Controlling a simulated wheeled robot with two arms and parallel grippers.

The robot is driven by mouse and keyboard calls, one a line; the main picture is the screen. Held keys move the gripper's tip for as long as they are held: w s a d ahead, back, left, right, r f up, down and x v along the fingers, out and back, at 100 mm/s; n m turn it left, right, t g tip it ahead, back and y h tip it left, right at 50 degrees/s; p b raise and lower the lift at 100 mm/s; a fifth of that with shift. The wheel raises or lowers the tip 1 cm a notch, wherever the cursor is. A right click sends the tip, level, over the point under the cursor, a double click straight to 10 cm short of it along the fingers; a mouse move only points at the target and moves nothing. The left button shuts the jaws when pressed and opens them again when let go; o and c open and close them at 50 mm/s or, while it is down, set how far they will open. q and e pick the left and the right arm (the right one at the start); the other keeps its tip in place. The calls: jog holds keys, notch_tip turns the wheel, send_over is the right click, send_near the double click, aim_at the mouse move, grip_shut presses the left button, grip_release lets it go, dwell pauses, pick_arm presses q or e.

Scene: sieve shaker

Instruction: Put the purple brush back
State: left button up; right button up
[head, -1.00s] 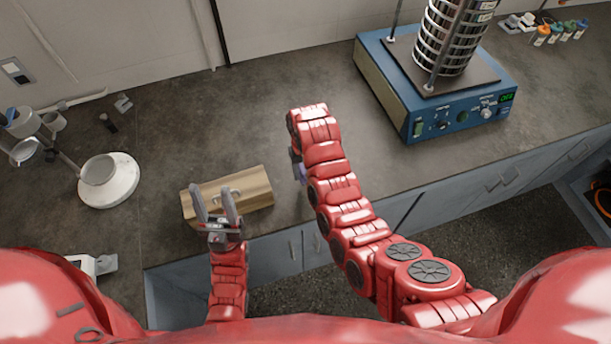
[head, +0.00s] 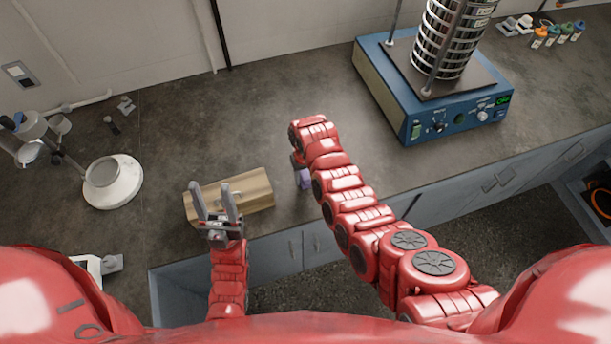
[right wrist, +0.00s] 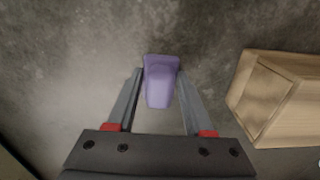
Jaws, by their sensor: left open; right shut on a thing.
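The purple brush (right wrist: 160,82) is between the fingers of my right gripper (right wrist: 160,92) in the right wrist view, which is shut on it. In the head view the purple brush (head: 304,179) shows only in part beside my right arm's end; the right gripper itself is mostly hidden there. The brush is over or on the grey counter, to the right of the wooden block (head: 255,188); I cannot tell whether it touches the counter. My left gripper (head: 215,194) is open and empty, in front of the wooden block's left part.
The blue sieve shaker (head: 420,118) with its sieve stack (head: 447,45) stands at the right back. A white round stand (head: 113,185) is at the left. Small coloured bottles (head: 560,33) sit far right. The counter (head: 235,120) is clear in the middle.

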jog(key=o, duration=1.2)
jog(key=shift+f, duration=0.1)
